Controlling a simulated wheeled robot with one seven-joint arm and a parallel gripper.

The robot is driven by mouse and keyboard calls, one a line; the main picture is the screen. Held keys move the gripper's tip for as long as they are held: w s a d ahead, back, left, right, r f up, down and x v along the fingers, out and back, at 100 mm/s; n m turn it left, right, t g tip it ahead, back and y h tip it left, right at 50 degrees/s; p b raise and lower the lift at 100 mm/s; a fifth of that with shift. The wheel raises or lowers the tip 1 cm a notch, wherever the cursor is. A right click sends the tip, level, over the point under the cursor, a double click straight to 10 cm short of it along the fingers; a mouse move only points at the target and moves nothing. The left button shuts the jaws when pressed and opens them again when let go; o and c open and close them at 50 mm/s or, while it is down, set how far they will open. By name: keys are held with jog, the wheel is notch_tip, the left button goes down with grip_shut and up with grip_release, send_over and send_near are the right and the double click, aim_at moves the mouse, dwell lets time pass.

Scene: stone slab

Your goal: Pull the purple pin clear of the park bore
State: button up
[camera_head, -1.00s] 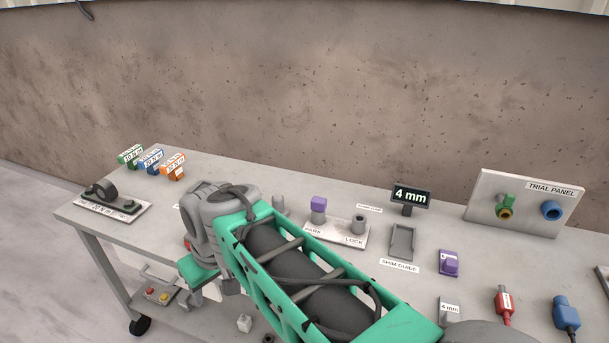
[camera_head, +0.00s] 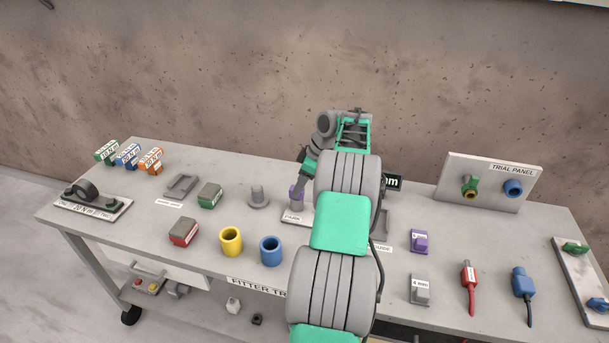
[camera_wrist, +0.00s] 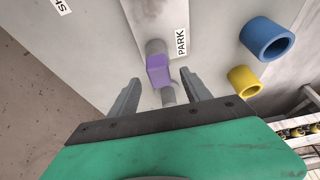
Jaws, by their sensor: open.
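The purple pin (camera_wrist: 158,71) stands in a grey collar at the PARK end of a light plate (camera_wrist: 150,12) in the wrist view. In the head view the purple pin (camera_head: 297,194) shows just left of my arm, above the PARK label. My gripper (camera_wrist: 158,88) is open, with one finger on each side of the pin head in the wrist picture. Whether either finger touches the pin cannot be told. In the head view my arm hides the LOCK end of the plate, and the fingertips (camera_head: 299,186) are close to the pin.
A grey stud (camera_head: 258,197) stands left of the pin. Yellow (camera_head: 231,241) and blue (camera_head: 270,250) cups stand in front. A 4 mm sign (camera_head: 392,182) is partly behind my arm. The trial panel (camera_head: 490,183) is at the right, a purple block (camera_head: 419,241) nearer.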

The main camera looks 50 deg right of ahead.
jog(key=x, duration=0.3)
jog(key=shift+f, duration=0.1)
jog(key=shift+c, duration=0.2)
grip_shut()
dwell(0.3)
jog(key=shift+w, duration=0.1)
